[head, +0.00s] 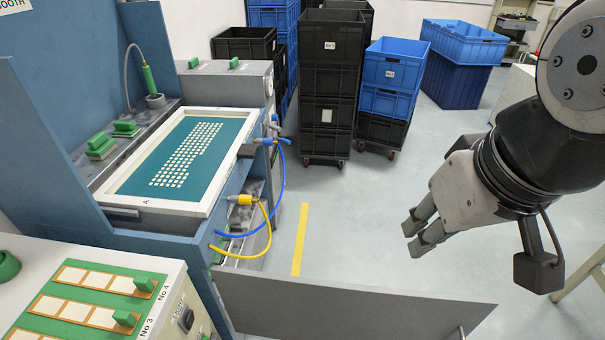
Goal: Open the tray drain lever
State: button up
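A framed tray (122,204) with a teal screen of small white key shapes sits in a blue booth-like station on the left. At its right side is a blue-handled valve (266,141) with a blue hose. Lower down is a yellow fitting (243,200) with a yellow hose. I cannot tell which of these is the drain lever, nor its setting. My gripper (413,237) hangs in free air on the right, well apart from the station. Its two fingers point left and down, with a gap between them and nothing held.
A grey panel (350,309) juts out over the floor in front, below the station. A white bench with green-handled plates (95,291) is at lower left. Black crates (328,90) and blue crates (388,75) stand on dollies behind. The middle floor (350,220) is clear.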

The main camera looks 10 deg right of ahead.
aim_at(276, 127)
jog(key=k+l, duration=0.1)
jog(key=l, duration=0.25)
jog(key=k+l, duration=0.1)
jog(key=l, duration=0.3)
jog(key=k+l+u, duration=0.1)
jog(key=l, duration=0.25)
jog(key=k+l, duration=0.1)
jog(key=l, duration=0.25)
jog(key=i+l, duration=0.15)
jog(key=l, duration=0.2)
jog(key=i+l+u, duration=0.15)
jog(key=l, duration=0.6)
jog(key=i+l+u, duration=0.35)
jog(key=i+l, duration=1)
jog(key=l, duration=0.15)
jog(key=i+l+u, duration=0.1)
jog(key=i+l, duration=0.15)
jog(key=i, duration=0.25)
jog(key=i+l, duration=0.3)
jog(key=i, duration=0.2)
jog(key=i+j, duration=0.25)
jog(key=i, duration=0.15)
jog(key=i+j+u, duration=0.15)
jog(key=i+j, duration=0.15)
jog(key=i, duration=0.05)
